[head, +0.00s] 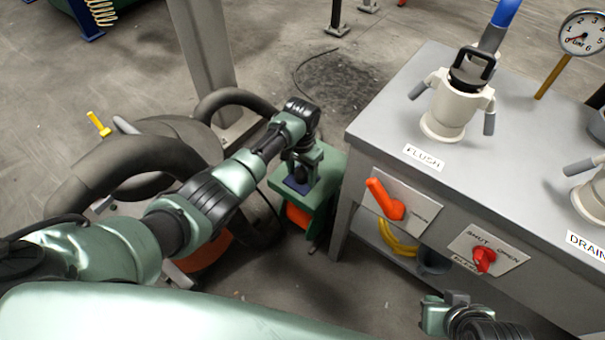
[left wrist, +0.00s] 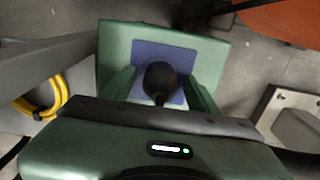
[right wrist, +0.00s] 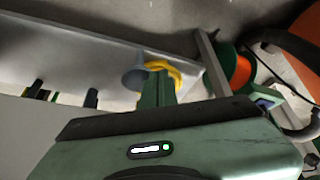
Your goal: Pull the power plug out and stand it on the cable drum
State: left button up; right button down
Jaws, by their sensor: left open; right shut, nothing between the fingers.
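The cable drum (head: 298,216) stands on the floor left of the grey bench, with orange cable under a green top plate (left wrist: 220,45). A blue pad (left wrist: 150,50) lies on the plate. The black power plug (left wrist: 159,80) is over the pad and appears to stand on it; its underside is hidden. It also shows, dark and small, in the head view (head: 300,174). My left gripper (head: 301,168) points down, open, its fingers on either side of the plug. My right gripper (head: 446,312) is shut and empty in front of the bench; its fingers show in the right wrist view (right wrist: 157,90).
The grey bench (head: 420,180) carries a white valve body (head: 445,112), an orange lever (head: 385,200) and a red knob (head: 484,259). Thick dark hoses (head: 130,165) loop left of the drum.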

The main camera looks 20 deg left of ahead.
jog(key=shift+s+d, duration=0.1)
jog(key=shift+s, duration=0.2)
pick_arm(q)
jog(key=shift+p, duration=0.35)
pick_arm(e)
jog(key=shift+s+d+f+g, duration=0.2)
jog(key=shift+s+g, duration=0.2)
jog(key=shift+s, duration=0.3)
jog(key=shift+s+d+f+g, duration=0.1)
jog(key=shift+s+d+g, duration=0.1)
jog(key=shift+s+g, duration=0.35)
pick_arm(q)
jog(key=shift+p, duration=0.3)
pick_arm(e)
jog(key=shift+r, duration=0.35)
pick_arm(q)
jog(key=shift+c, duration=0.3)
grip_shut()
jog(key=shift+r, duration=0.15)
pick_arm(e)
jog(key=shift+w+f, duration=0.1)
